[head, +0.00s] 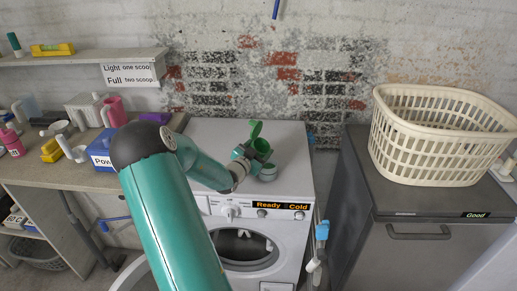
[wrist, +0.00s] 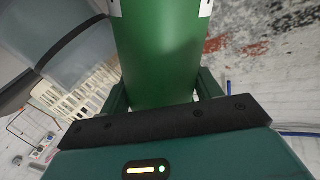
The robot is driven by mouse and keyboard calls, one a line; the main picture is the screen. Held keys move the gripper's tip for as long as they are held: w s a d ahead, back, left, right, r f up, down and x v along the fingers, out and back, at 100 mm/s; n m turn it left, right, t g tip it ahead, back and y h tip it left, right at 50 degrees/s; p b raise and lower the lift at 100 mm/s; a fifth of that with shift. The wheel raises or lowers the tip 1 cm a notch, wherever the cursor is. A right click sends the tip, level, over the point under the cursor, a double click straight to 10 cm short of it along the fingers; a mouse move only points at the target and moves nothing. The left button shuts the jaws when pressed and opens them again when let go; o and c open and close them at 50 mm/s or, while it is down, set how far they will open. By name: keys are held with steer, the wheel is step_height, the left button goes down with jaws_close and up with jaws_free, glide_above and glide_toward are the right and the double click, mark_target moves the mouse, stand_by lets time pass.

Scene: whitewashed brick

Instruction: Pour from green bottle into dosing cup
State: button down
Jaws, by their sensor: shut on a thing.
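My gripper (head: 243,158) is above the top of the white washing machine, shut on the green bottle (head: 257,131). In the wrist view the bottle (wrist: 160,55) fills the middle between my two fingers (wrist: 163,95), with white label edges at the top of the picture. In the head view the bottle is small and partly hidden by my gripper, so its exact tilt and its mouth are hard to tell. A small grey-green cup (head: 268,173), seemingly the dosing cup, stands on the machine just below and right of my gripper. Its contents cannot be seen.
The washing machine (head: 300,180) has a "Ready / Cold" display and a round front door. A cream laundry basket (head: 435,135) stands on a grey machine (head: 365,190) at right. A counter (head: 60,175) at left holds pink, yellow and blue items beneath a shelf (head: 80,57).

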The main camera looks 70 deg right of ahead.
steer(key=shift+r, duration=1.7)
steer(key=shift+a, duration=0.1)
